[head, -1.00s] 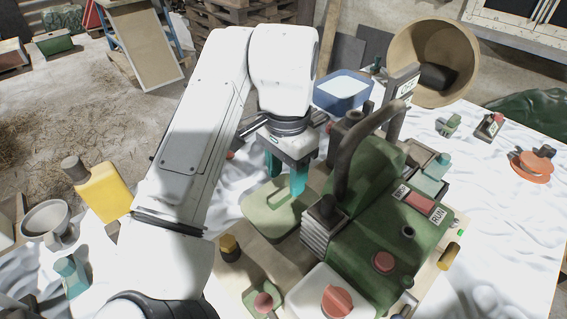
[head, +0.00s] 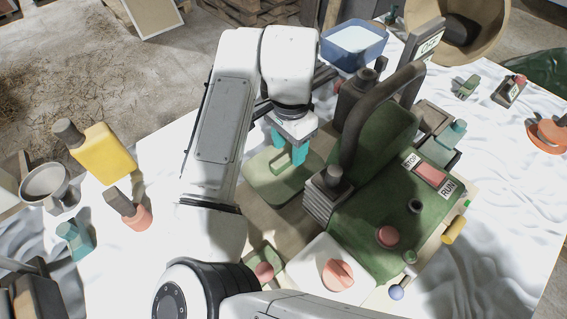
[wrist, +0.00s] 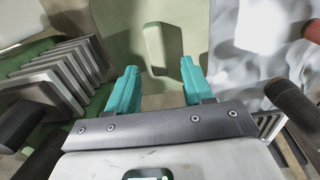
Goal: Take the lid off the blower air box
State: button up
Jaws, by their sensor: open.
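The air box lid (head: 262,182) is a pale green, rounded flat panel left of the green blower in the head view. Its raised bar handle (wrist: 155,48) shows upright in the middle of the wrist view, on the green lid surface (wrist: 117,35). My gripper (head: 289,156) points down over the lid, its teal fingers apart and empty. In the wrist view the fingers (wrist: 158,68) stand to either side of the handle's line. In the head view the fingers hide much of the handle. I cannot tell whether they touch the lid.
The green blower (head: 385,215) with its tall dark curved handle (head: 352,130) and grey fins (head: 322,198) stands close right of my gripper. A white box with a red knob (head: 337,273) is in front. A blue tub (head: 353,45) stands behind. A yellow bottle (head: 103,152) is left.

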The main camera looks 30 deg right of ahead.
jog(key=shift+f, duration=1)
grip_shut()
